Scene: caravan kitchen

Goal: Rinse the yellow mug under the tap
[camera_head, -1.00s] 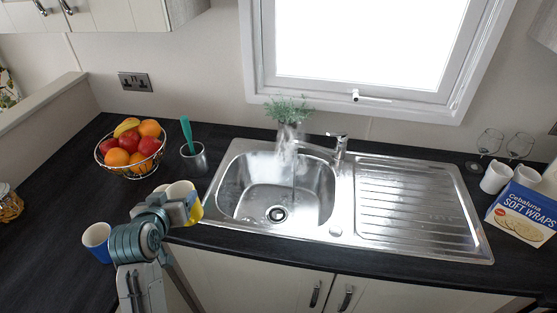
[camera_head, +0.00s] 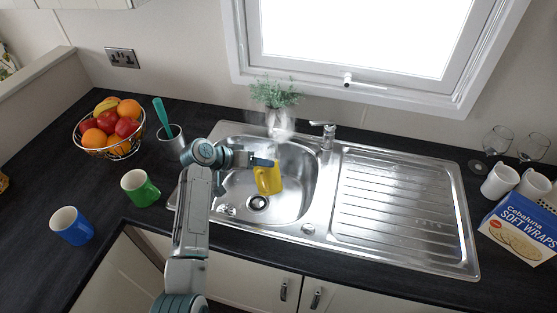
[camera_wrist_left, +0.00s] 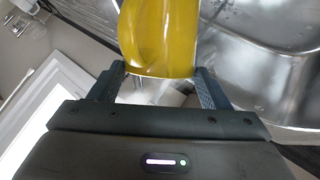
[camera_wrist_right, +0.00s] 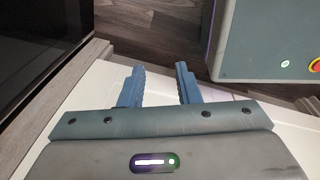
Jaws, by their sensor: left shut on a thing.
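The yellow mug (camera_head: 268,180) is held over the sink basin (camera_head: 303,200), tilted; it also shows in the left wrist view (camera_wrist_left: 160,35). My left gripper (camera_head: 264,163) is shut on it, with a finger on either side in the wrist view. The chrome tap (camera_head: 325,137) stands behind the basin, to the mug's right. A whitish, blurred patch like running water shows just above and behind the mug; I cannot tell whether it meets the mug. My right gripper (camera_wrist_right: 158,75) is open and empty, away from the counter, and is not in the head view.
A green mug (camera_head: 140,189) and a blue mug (camera_head: 71,226) stand left of the sink. Behind them are a fruit basket (camera_head: 110,130) and a metal pot (camera_head: 172,141). A plant (camera_head: 277,97) stands behind the basin. The ribbed drainer (camera_head: 395,205) is clear.

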